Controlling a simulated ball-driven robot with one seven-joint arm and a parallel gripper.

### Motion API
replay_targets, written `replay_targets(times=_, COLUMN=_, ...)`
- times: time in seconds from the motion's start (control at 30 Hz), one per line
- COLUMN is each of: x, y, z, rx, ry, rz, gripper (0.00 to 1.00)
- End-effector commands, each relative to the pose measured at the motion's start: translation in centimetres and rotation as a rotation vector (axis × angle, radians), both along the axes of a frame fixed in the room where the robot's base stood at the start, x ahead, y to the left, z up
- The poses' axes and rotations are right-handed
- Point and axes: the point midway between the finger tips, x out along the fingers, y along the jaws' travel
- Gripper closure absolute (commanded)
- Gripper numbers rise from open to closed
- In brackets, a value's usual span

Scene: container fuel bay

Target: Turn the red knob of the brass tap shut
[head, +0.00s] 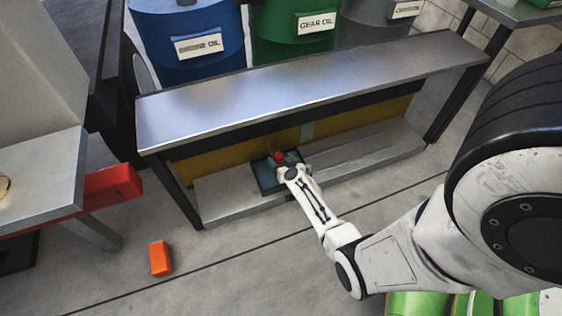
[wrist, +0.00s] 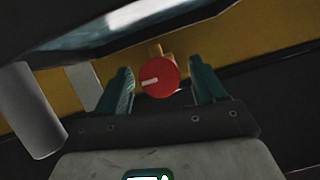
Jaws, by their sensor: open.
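The red knob (wrist: 158,78) of the brass tap is a round red disc with a white mark pointing left, in the middle of the wrist view. A bit of the brass tap (wrist: 156,50) shows behind and above it. My gripper (wrist: 162,85) is open, with one teal finger on each side of the knob and gaps on both sides. In the head view the red knob (head: 279,157) shows small under the metal bench, above a dark tray (head: 262,177). My gripper (head: 284,168) is right at it, and the arm hides part of the tray and tap.
The metal bench top (head: 290,90) overhangs the tap closely. Blue (head: 190,45) and green (head: 292,40) oil drums stand behind it. A yellow panel (wrist: 250,40) backs the tap. An orange block (head: 160,258) lies on the open floor at the left.

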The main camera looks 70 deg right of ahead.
Motion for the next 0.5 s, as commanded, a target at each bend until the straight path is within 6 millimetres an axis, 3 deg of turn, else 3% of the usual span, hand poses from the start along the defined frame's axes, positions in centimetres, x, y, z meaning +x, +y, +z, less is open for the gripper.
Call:
replay_targets(times=0.07, x=-0.01, y=0.01, z=0.0, rx=0.0, ry=0.0, rz=0.0, gripper=0.34)
replay_targets(times=0.5, x=-0.01, y=0.03, z=0.0, rx=0.0, ry=0.0, rz=0.0, gripper=0.76)
